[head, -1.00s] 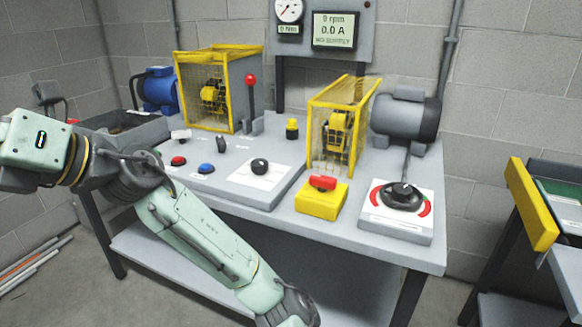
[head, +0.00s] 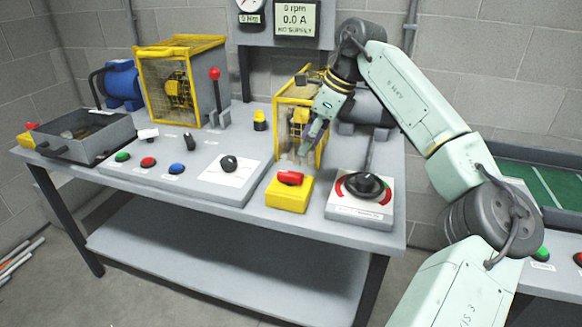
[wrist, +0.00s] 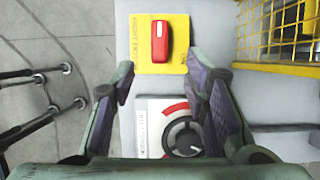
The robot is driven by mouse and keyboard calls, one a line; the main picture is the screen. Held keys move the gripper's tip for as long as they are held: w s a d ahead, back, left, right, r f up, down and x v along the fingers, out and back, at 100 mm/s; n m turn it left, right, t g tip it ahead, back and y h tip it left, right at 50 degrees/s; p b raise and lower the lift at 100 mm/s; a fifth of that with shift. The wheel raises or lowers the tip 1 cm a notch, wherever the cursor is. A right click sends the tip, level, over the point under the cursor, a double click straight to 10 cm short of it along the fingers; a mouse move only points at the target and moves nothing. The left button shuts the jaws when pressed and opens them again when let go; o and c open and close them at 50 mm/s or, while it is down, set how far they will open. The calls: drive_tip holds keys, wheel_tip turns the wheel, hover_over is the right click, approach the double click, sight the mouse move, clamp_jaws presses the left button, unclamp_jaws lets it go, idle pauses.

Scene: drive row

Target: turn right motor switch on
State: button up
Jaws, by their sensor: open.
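The right motor switch is a yellow box (head: 275,198) with a red handle (head: 290,178) on top, at the front right of the bench. In the wrist view the yellow plate (wrist: 145,60) has lettering along its left side and "ON" near its right edge. The red handle (wrist: 160,40) lies lengthwise up the picture, not pointing at "ON". My gripper (head: 306,146) hangs above the switch, in front of the right yellow cage. In the wrist view my gripper (wrist: 165,82) is open and empty, its fingers apart with the handle beyond the tips.
A white panel with a round black dial (head: 365,185) is right of the switch; the dial also shows between my fingers in the wrist view (wrist: 184,137). The right yellow cage (head: 285,112) stands behind. A black knob (head: 229,163) and several buttons are left.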

sight(291, 173)
drive_tip(key=p+x, duration=0.1)
drive_tip(key=x, duration=0.9)
drive_tip(key=shift+a+p, duration=0.15)
drive_tip(key=shift+p, duration=0.25)
drive_tip(key=shift+c, duration=0.4)
clamp_jaws()
